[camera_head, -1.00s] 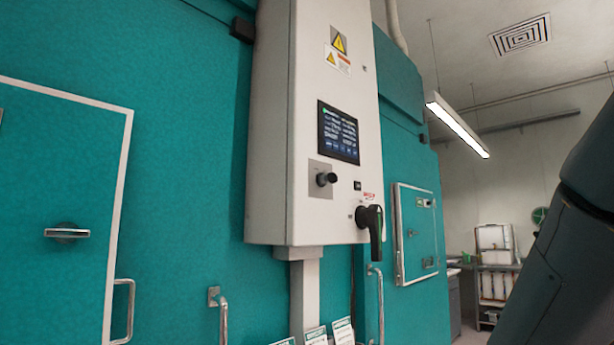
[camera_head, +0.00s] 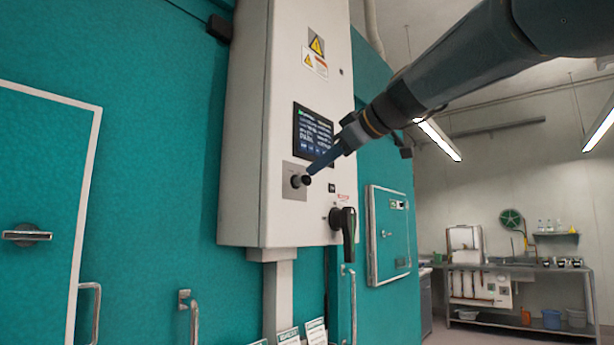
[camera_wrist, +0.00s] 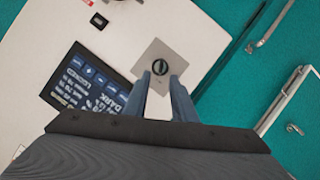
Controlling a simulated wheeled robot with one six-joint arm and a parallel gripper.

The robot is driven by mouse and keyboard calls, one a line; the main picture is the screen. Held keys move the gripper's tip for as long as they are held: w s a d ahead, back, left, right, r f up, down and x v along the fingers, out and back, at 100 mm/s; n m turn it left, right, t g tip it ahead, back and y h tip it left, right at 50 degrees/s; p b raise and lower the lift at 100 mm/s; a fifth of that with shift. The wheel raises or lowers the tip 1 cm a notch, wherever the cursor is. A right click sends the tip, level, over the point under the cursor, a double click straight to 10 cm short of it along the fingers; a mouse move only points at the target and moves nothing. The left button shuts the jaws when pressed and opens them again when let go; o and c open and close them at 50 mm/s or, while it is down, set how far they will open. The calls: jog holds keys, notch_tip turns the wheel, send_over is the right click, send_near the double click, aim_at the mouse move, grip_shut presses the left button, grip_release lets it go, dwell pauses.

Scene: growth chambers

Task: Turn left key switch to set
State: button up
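A key switch (camera_head: 295,182) with a dark round knob sits on a grey square plate (camera_head: 288,170) on the white control box, below its screen. In the wrist view the switch (camera_wrist: 160,67) shows as a dark round face with a greenish bar across it. My gripper (camera_head: 310,171) reaches in from the upper right, its blue fingertips close to the switch. In the wrist view my gripper (camera_wrist: 160,77) is open and empty, one finger on each side just below the switch. Whether a finger touches it I cannot tell. I see no readable position labels.
The white control box (camera_head: 245,130) carries a lit screen (camera_head: 312,122), also visible in the wrist view (camera_wrist: 92,82). A black rotary handle (camera_head: 345,222) juts out below right of the switch. Teal chamber walls (camera_head: 150,150) flank the box, with metal door handles (camera_head: 190,310) low down.

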aim_at(306, 176)
jog(key=p+x, duration=0.2)
jog(key=x, duration=0.4)
jog(key=shift+w+f, duration=0.1)
grip_shut()
